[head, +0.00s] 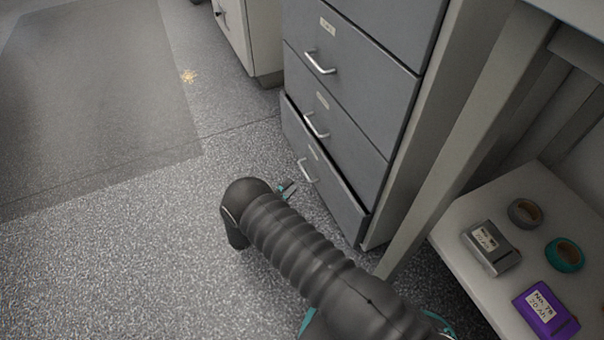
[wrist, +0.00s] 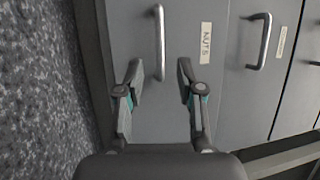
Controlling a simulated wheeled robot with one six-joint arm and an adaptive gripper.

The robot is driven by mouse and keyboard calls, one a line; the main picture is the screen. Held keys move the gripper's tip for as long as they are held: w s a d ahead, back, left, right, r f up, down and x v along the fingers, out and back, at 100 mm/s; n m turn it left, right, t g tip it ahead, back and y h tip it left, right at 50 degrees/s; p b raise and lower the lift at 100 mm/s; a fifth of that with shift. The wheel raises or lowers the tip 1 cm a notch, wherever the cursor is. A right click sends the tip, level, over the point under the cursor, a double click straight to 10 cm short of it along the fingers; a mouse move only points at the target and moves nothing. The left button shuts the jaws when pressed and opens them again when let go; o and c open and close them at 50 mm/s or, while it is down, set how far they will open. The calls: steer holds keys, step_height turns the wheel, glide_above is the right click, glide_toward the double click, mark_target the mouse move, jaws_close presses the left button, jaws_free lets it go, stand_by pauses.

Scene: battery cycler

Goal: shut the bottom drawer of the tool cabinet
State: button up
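The grey tool cabinet (head: 350,70) stands at the upper middle of the head view. Its bottom drawer (head: 335,195) sticks out a little past the drawers above, with a dark gap along its top edge. Its bar handle (head: 307,171) also shows in the wrist view (wrist: 160,40), beside a label reading "NUTS" (wrist: 206,42). My gripper (head: 288,188) is in front of this drawer, just left of the handle. In the wrist view my gripper (wrist: 160,76) is open and empty, its fingertips either side of the handle's near end. I cannot tell whether they touch the drawer front.
The drawer above has its own handle (head: 316,125). A bench leg (head: 450,150) stands right of the cabinet. A low shelf (head: 465,215) holds tape rolls, a grey box (head: 491,247) and a purple box (head: 545,311). Speckled floor (head: 120,260) to the left is clear.

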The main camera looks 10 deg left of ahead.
steer(key=x, duration=0.7)
steer(key=shift+c, duration=0.2)
jaws_close()
